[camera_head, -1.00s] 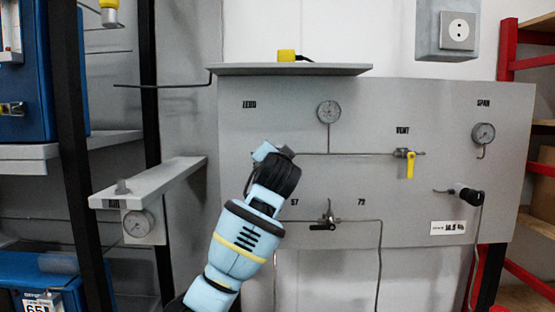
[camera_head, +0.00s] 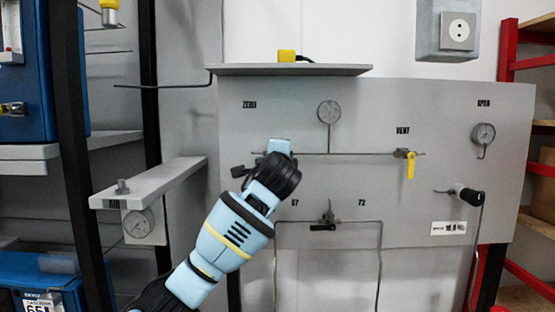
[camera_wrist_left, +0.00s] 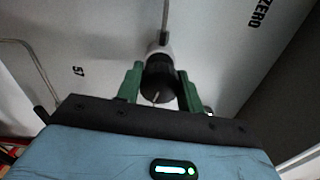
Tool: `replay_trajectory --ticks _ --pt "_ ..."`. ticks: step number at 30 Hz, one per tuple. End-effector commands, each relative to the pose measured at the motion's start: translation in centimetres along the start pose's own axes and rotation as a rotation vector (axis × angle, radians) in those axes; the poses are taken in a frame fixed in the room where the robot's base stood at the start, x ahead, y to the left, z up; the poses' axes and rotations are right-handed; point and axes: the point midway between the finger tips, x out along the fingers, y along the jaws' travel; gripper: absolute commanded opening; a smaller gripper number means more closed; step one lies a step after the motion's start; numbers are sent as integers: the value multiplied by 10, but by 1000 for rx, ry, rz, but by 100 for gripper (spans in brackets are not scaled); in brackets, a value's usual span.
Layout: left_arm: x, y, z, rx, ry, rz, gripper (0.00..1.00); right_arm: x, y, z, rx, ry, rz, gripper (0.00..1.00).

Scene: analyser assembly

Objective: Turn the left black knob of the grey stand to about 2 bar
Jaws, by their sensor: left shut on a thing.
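The grey stand (camera_head: 400,215) is an upright panel with gauges, valves and thin pipes. Its left black knob (camera_wrist_left: 160,82) sits at the end of a light metal fitting, between the green fingers of my left gripper (camera_wrist_left: 160,90). The fingers are shut on it from both sides. In the head view my left gripper (camera_head: 276,152) is at the panel's left part, below the ZERO label, and hides the knob. A round gauge (camera_head: 329,112) joins the same pipe line; its needle is too small to read. My right gripper is not in view.
To the right are a yellow-handled valve (camera_head: 410,163), another gauge (camera_head: 483,134) and another black knob (camera_head: 470,196). A small black-handled valve (camera_head: 325,219) is below. A grey shelf (camera_head: 150,182) with a gauge (camera_head: 138,224) juts out at left.

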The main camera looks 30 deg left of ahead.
Motion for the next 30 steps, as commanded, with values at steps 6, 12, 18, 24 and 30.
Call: replay_trajectory --ticks 6,12,18,24,30 --pt "0 0 0 207 0 0 15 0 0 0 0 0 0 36" --pt "0 0 0 393 0 -1 15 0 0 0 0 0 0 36" --pt "0 0 0 555 1 -1 15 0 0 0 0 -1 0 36" --pt "0 0 -1 676 2 1 15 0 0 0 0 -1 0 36" --pt "0 0 -1 749 2 1 15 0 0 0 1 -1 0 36"
